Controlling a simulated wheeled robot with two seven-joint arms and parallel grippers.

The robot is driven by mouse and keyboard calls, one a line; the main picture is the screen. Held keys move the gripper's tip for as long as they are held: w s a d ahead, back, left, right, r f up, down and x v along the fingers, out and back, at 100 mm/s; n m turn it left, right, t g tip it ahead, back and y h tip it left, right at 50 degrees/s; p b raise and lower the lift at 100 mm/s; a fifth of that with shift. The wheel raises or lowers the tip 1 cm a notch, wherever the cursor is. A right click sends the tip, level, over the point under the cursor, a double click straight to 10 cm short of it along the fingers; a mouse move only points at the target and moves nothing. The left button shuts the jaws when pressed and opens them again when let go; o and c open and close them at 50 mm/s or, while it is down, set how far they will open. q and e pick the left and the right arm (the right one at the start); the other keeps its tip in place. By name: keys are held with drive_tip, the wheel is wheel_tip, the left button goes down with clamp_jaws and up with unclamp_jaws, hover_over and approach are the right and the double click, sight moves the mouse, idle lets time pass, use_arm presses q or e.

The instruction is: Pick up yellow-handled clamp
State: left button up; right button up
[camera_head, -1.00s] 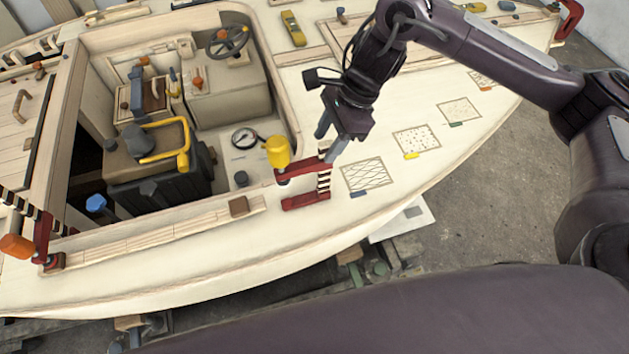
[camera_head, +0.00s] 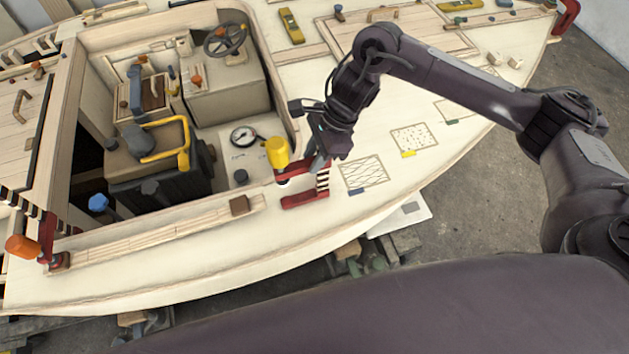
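The yellow-handled clamp (camera_head: 277,153) sits at the near right edge of the cockpit opening. Its yellow handle points up, and its red jaws and striped bar lie beside the deck edge. My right gripper (camera_head: 316,166) is at the clamp, just right of the yellow handle, with its fingers over the upper red jaw. The fingers overlap the red part in the view, and I cannot tell whether they touch or grip it. My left gripper is not in view.
An orange-handled clamp (camera_head: 22,246) stands at the far left. A round gauge (camera_head: 243,136) and a black case with a yellow handle (camera_head: 160,175) are in the cockpit.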

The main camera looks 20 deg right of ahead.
clamp_jaws()
drive_tip(key=shift+w, duration=0.1)
drive_tip(key=shift+r, duration=0.2)
drive_tip(key=shift+r, duration=0.6)
wheel_tip(320, 180, up, 19)
drive_tip(key=shift+f, duration=0.3)
